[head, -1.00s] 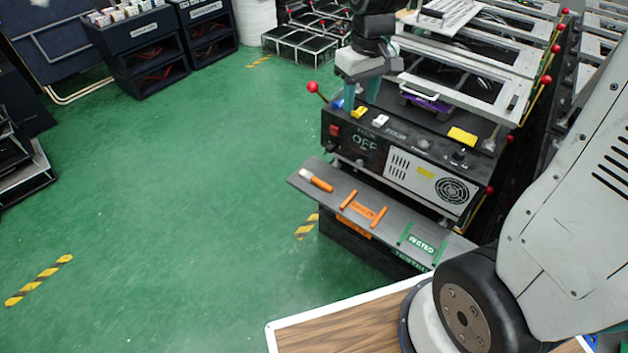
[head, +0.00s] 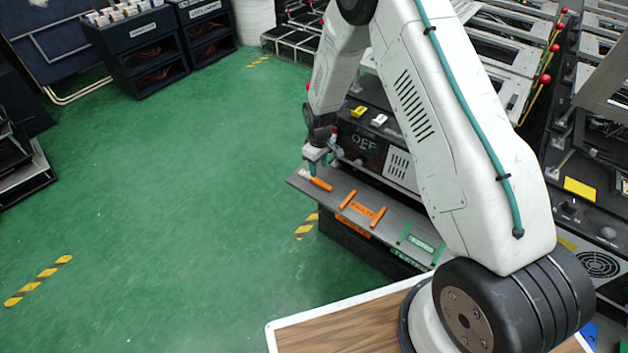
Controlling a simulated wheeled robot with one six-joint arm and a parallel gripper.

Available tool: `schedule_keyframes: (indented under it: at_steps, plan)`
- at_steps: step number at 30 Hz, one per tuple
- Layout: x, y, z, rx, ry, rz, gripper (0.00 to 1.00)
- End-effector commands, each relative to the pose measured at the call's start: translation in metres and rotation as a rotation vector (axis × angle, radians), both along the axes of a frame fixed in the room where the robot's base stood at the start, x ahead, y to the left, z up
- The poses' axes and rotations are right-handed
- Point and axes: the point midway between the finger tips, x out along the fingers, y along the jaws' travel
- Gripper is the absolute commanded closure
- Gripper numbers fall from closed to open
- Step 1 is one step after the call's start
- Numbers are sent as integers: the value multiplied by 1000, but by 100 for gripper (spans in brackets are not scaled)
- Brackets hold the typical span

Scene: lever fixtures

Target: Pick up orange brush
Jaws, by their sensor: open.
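The orange brush (head: 321,185) lies at the left end of the grey shelf (head: 335,192) on the front of the machine. Its orange handle shows, and its pale end is partly hidden by my gripper. My gripper (head: 312,173) is open and points down at the brush's left part, very close to it. I cannot tell whether the fingers are around the brush or just above it.
An orange labelled holder (head: 362,209) and a green labelled holder (head: 420,243) sit further right on the shelf. The machine's OFF panel (head: 364,142) stands behind. My arm covers much of the machine. The green floor (head: 180,220) at left is clear.

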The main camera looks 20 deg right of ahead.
Motion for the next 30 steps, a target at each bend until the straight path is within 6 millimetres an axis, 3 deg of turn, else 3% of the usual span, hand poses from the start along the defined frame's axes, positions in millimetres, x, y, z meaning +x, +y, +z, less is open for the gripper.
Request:
schedule_keyframes:
  at_steps: [15,24,29,30]
  plan:
    - [2,-2,-67,0,4,-1,56]
    - [3,-2,-72,-1,1,-1,56]
    - [2,-2,-72,-1,1,-1,98]
    - [2,-2,-72,0,1,-1,100]
